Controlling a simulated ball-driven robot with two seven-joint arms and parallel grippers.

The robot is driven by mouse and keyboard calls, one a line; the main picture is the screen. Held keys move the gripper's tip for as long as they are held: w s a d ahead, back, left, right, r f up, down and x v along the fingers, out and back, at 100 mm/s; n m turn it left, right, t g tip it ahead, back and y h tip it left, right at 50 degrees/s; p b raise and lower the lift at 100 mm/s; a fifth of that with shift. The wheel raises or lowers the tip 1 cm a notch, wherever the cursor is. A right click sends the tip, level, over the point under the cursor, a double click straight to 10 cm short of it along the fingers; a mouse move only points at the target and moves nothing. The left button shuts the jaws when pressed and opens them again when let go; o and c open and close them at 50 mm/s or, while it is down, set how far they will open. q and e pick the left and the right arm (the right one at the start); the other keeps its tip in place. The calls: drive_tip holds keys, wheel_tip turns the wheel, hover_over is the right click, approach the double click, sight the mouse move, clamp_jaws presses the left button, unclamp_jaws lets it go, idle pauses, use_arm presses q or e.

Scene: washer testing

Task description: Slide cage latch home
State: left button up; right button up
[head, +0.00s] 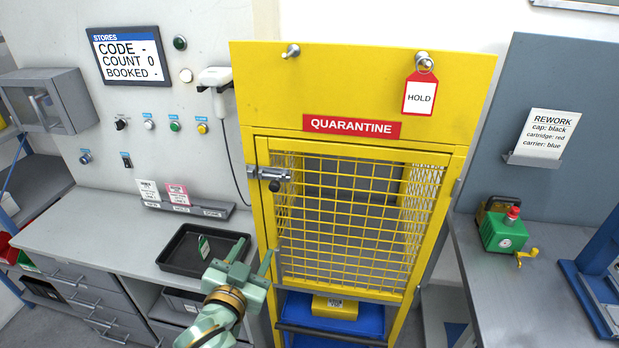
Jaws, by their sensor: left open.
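The yellow quarantine cage (261,90) stands in the middle, its mesh door (345,218) looking closed in its frame. The cage latch (270,174), a grey barrel bolt with a dark knob, sits at the door's upper left edge. How far its bolt reaches cannot be told. My left gripper (252,262) is open and empty, below the latch and in front of the cage's left post. Its fingers point upward, apart from the latch. My right gripper is not in view.
A black tray (172,266) lies on the left counter, close to my left gripper. A red HOLD tag (420,95) hangs from a hook at the cage's top right. A blue bin (302,309) with a yellow item sits below the door. A green device (503,232) stands on the right bench.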

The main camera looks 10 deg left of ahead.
use_arm(q)
wheel_tip(320, 180, up, 6)
drive_tip(key=s+d+t, duration=0.1)
approach(274, 189)
drive_tip(key=w, duration=1)
drive_tip(key=shift+w+d, duration=0.3)
drive_tip(key=shift+w, duration=0.1)
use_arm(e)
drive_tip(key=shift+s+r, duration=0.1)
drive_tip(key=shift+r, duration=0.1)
